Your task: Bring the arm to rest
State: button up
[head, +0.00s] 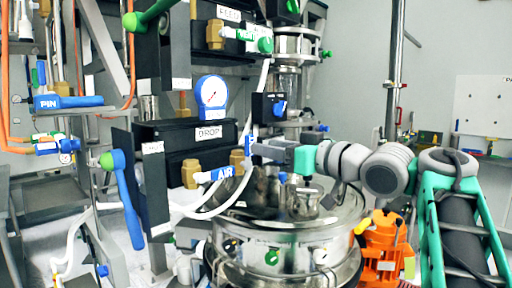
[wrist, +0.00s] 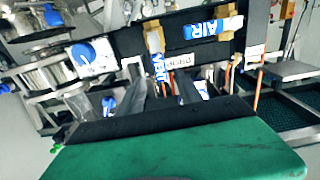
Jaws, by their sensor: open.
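My arm (head: 378,172) reaches in from the right in the head view, over the round steel sifter vessel. My gripper (head: 258,149) is at the arm's left end, close to the black valve block with the blue AIR handle (head: 222,174). In the wrist view my gripper (wrist: 162,78) is open, its two dark fingers apart and pointing at the block. I see nothing held between them. I cannot tell whether the fingers touch the block or a handle.
The steel vessel (head: 300,233) stands below my arm. A blue pressure gauge (head: 211,91) and a black DROP block (head: 185,133) are left of my gripper. An orange motor (head: 386,246) and a vertical steel pole (head: 393,75) are near the arm. A white hose (head: 244,140) hangs close by.

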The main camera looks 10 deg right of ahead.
jog(key=shift+s+d, duration=0.25)
jog(key=shift+s, duration=0.2)
notch_tip(320, 180, down, 17)
jog(key=s+a+m+g+h+p, duration=0.25)
jog(key=m+g+h+p, duration=0.25)
jog(key=h+p, duration=0.3)
jog(key=s+d+f+m+g+h+p, duration=0.2)
jog(key=s+f+g+p, duration=0.2)
jog(key=s+f, duration=1.3)
jog(key=shift+s+d+g+h+p, duration=0.15)
jog(key=shift+s+g+h+p, duration=0.15)
jog(key=shift+g, duration=0.9)
